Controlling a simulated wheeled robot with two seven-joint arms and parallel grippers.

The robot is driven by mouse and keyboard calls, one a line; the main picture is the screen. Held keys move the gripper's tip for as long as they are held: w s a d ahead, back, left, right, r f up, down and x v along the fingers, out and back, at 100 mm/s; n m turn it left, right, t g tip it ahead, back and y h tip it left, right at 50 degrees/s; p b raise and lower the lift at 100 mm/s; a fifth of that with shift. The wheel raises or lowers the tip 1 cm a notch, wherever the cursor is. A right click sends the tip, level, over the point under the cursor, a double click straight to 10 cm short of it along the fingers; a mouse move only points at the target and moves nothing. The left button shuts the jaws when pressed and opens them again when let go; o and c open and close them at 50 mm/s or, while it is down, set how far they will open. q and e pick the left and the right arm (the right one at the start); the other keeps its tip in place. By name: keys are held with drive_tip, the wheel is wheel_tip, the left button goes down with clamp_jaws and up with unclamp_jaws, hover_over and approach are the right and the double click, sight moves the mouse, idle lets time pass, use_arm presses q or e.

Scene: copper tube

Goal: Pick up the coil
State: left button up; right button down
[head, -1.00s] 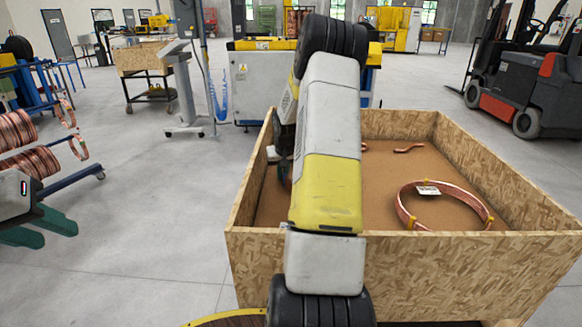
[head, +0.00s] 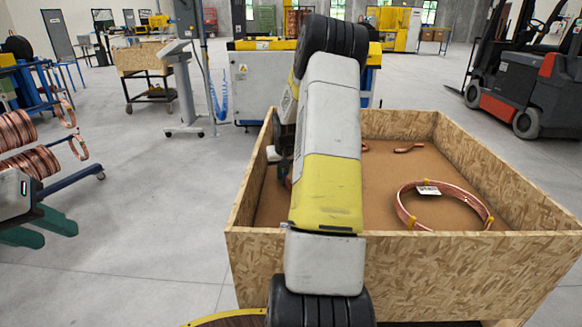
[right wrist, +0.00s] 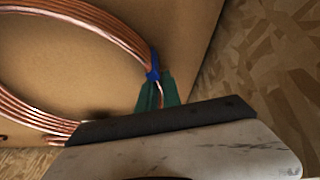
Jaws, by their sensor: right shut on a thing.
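A copper coil with a blue tie (right wrist: 75,22) shows in the right wrist view. My right gripper (right wrist: 158,92) has its green fingers shut on the coil's tubing just below the blue tie. In the head view my right arm hides most of this coil and the gripper. Another copper coil (head: 445,207), with yellow ties and a white label, lies in the wooden crate (head: 400,262) to the right of my arm. My left gripper (head: 40,228) is at the left edge, outside the crate, with its green fingers apart and empty.
Short copper pieces (head: 409,148) lie near the crate's back wall. The crate's wooden walls surround the coils. Copper coils on a rack (head: 30,160) stand at the left. A forklift (head: 525,90) is at the back right. The floor left of the crate is clear.

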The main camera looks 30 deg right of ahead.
drive_tip(key=shift+r, duration=0.15)
wheel_tip(320, 180, up, 10)
idle(0.6)
idle(0.5)
